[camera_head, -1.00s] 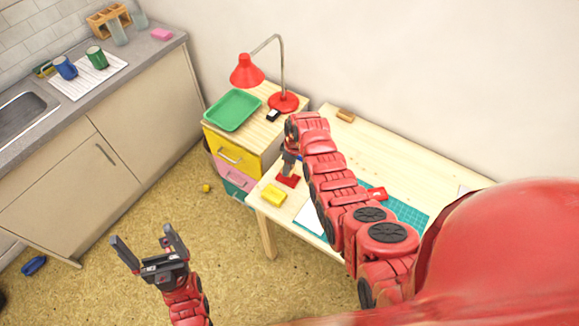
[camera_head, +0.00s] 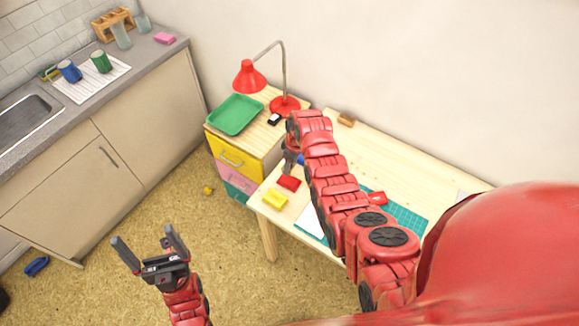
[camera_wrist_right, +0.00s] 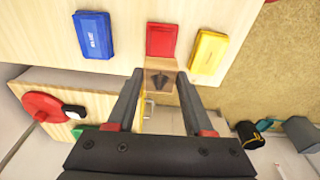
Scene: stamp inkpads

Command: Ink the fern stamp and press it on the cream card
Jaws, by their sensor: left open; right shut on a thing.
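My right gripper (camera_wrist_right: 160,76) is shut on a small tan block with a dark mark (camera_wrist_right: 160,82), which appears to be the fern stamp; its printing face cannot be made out. In the head view the right gripper (camera_head: 291,164) is above the table near the red inkpad (camera_head: 289,183), which also shows in the wrist view (camera_wrist_right: 162,40). The yellow inkpad (camera_head: 275,199) and a blue inkpad (camera_wrist_right: 94,35) flank the red one. A pale sheet (camera_head: 311,221) lies partly behind my right arm; I cannot tell if it is the cream card. My left gripper (camera_head: 146,239) is open and empty over the floor.
A teal cutting mat (camera_head: 408,217) and a red object (camera_head: 377,198) lie right of my right arm. A drawer unit with a green tray (camera_head: 236,114) and red lamp (camera_head: 249,75) adjoins the table. A kitchen counter (camera_head: 90,110) stands left.

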